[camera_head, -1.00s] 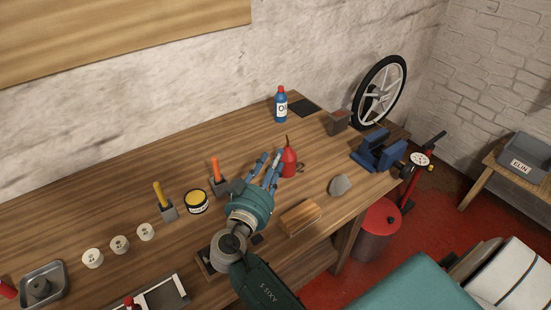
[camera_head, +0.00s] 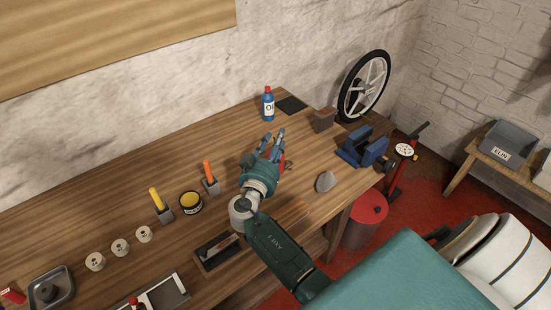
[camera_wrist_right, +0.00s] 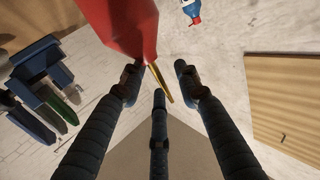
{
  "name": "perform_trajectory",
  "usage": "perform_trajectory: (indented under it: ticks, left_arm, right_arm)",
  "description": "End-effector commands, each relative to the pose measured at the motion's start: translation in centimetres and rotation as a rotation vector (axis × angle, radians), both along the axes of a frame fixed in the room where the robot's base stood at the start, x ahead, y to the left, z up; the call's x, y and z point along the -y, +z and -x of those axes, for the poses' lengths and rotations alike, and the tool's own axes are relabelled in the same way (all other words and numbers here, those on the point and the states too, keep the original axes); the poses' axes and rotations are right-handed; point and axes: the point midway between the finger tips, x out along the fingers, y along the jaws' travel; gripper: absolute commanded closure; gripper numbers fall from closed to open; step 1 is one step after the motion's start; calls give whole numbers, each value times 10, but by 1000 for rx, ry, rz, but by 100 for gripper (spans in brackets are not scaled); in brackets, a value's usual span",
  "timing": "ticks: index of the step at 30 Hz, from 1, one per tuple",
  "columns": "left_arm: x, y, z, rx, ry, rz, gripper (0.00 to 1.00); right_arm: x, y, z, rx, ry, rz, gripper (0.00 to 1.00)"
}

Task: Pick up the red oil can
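The red oil can stands on the wooden workbench. In the head view my right gripper (camera_head: 271,145) hides most of it, and only a red strip of the oil can (camera_head: 282,162) shows beside the fingers. In the right wrist view the red oil can (camera_wrist_right: 122,22) is large and close at the top, with its brass spout (camera_wrist_right: 160,83) pointing between the fingertips. The right gripper's dark fingers (camera_wrist_right: 158,82) are spread apart; one fingertip overlaps the can's edge, and I cannot tell whether it touches. My left gripper is not in view.
A blue oil bottle (camera_head: 268,105) stands farther back on the workbench (camera_head: 120,205). A grey stone (camera_head: 325,181) and blue vise (camera_head: 362,148) lie to the right. Orange-handled (camera_head: 209,172) and yellow-handled (camera_head: 157,200) tools and a yellow tin (camera_head: 190,202) stand to the left.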

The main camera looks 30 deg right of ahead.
Motion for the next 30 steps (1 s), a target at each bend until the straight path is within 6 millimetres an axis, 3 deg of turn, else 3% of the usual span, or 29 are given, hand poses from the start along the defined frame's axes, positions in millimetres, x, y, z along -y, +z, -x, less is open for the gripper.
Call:
perform_trajectory:
  ticks: [3,8,23,30]
  left_arm:
    - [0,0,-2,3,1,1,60]
    - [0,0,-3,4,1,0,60]
    - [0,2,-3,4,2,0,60]
    - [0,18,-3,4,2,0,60]
  right_arm:
    - [0,0,0,0,0,0,70]
    - [0,0,0,0,0,0,100]
    - [-1,4,0,2,0,1,100]
    - [0,36,0,5,0,1,100]
